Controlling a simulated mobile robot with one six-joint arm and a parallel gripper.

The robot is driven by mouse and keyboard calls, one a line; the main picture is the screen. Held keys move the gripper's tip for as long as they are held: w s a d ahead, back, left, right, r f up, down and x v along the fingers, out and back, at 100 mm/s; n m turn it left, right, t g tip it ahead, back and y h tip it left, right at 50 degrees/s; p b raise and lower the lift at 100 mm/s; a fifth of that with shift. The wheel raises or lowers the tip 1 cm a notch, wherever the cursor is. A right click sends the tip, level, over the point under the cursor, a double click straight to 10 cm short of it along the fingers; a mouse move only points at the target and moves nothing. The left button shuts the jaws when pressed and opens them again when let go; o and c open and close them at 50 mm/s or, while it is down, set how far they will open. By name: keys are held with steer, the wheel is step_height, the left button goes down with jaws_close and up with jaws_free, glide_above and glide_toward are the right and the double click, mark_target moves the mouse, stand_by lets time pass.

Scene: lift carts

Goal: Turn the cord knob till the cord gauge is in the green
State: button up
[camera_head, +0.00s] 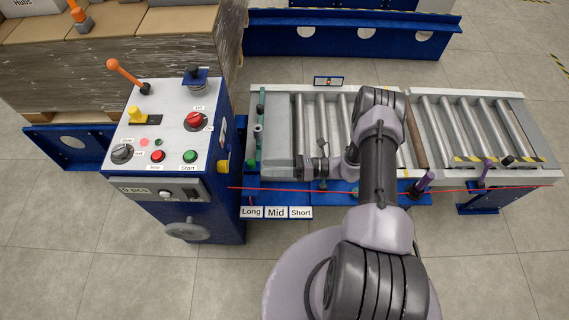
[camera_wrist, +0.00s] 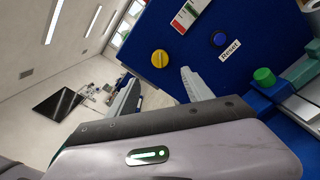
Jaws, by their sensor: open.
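The yellow knob (camera_wrist: 160,58) is on the blue side panel of the console, round with a raised grip bar. It also shows at the console's right edge in the head view (camera_head: 223,166). A white, red and green gauge plate (camera_wrist: 187,17) sits above it in the wrist view, cut by the top edge; I cannot tell its reading. My gripper (camera_wrist: 158,88) is open and empty, its two fingers pointing toward the panel. The knob appears beyond the gap between the fingertips, apart from them. In the head view my gripper (camera_head: 303,166) is right of the console.
A blue button (camera_wrist: 219,39) labelled Reset is right of the knob. A green-capped post (camera_wrist: 264,77) stands at right in the wrist view. A red cord (camera_head: 330,189) runs along the roller conveyor (camera_head: 440,95). The Long, Mid and Short labels (camera_head: 276,212) are below it.

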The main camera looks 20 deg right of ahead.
steer(key=v, duration=0.4)
steer(key=shift+d, duration=0.2)
steer(key=a+r+n+g+h, duration=0.2)
steer(key=r+n+g+h, duration=0.15)
steer(key=r+n, duration=0.45)
steer(key=a+r+n+g+h, duration=0.2)
steer(key=r+n+g, duration=0.2)
steer(key=r, duration=0.9)
steer(key=s+a+r+n+t+h, duration=0.2)
steer(key=s+r+n+t+h, duration=0.5)
steer(key=s+r+n, duration=0.6)
steer(key=s+r+h, duration=0.2)
steer(key=s+r, duration=0.2)
steer(key=shift+r, duration=0.2)
steer(key=shift+s+a+h, duration=0.1)
steer(key=shift+h, duration=0.15)
steer(key=shift+c, duration=0.2)
